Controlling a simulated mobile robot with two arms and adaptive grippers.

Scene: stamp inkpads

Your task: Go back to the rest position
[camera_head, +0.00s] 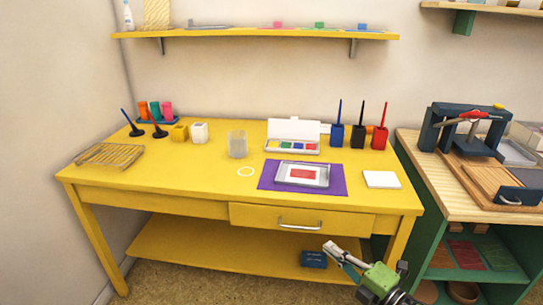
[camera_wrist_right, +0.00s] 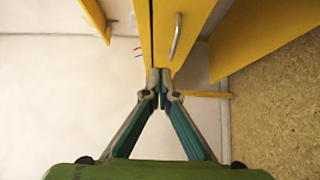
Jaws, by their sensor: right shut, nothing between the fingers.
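My right gripper (camera_head: 336,252) is in front of the yellow table (camera_head: 200,172), low at the bottom of the head view, below the drawer's level. In the right wrist view the right gripper (camera_wrist_right: 161,82) has its fingertips together with nothing between them. The drawer front and its metal handle (camera_wrist_right: 176,36) show beyond the fingertips. The drawer (camera_head: 300,218) is closed in the head view. My left gripper is in neither view.
On the table are a purple mat (camera_head: 265,186) with an inkpad tray (camera_head: 302,174), a white pad (camera_head: 381,179), a glass (camera_head: 237,144), a paint box (camera_head: 292,147) and a wire rack (camera_head: 108,155). A green cabinet (camera_head: 420,215) with a press (camera_head: 465,130) stands at right. The floor in front is free.

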